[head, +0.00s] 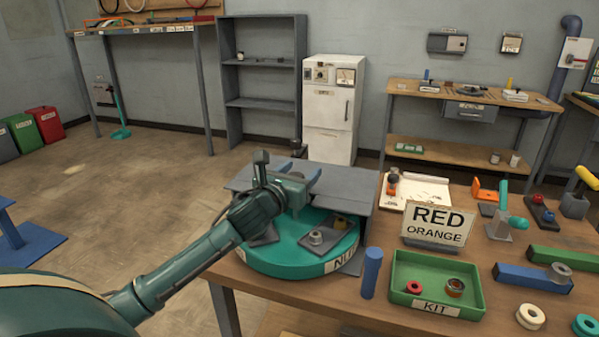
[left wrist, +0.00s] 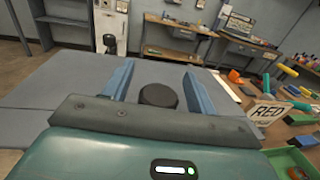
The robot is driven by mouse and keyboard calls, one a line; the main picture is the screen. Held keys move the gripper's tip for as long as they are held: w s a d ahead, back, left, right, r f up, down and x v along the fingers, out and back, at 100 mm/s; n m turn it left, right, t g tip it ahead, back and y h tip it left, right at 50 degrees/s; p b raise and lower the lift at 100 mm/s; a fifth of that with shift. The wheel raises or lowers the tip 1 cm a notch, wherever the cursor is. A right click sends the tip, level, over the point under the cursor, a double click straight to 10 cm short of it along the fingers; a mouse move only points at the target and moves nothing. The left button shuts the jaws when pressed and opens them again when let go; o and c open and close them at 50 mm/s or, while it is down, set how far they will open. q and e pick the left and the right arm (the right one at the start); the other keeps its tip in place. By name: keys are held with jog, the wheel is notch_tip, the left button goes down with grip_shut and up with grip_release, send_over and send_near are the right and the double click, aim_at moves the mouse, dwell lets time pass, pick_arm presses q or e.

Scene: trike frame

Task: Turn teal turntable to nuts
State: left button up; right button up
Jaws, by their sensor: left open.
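The teal turntable (head: 285,263) sits at the table's left corner, partly under grey panels. A label starting "NU" (head: 343,263) shows on its front right rim, its end cut off by a grey piece. A silver nut-like part (head: 316,237) and a yellowish part (head: 341,221) lie on a grey section of it. My left gripper (head: 288,176) is open above the turntable's back part. In the left wrist view a dark round knob (left wrist: 158,95) shows between the open fingers (left wrist: 158,82); I cannot tell whether they touch it. My right gripper is not in view.
Grey panels (head: 345,186) cover the turntable's back. A blue cylinder (head: 371,272) stands close to its right. Floor is open at left.

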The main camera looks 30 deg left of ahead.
pick_arm(q)
jog(key=shift+w, duration=0.1)
jog(key=shift+c, duration=0.6)
grip_shut()
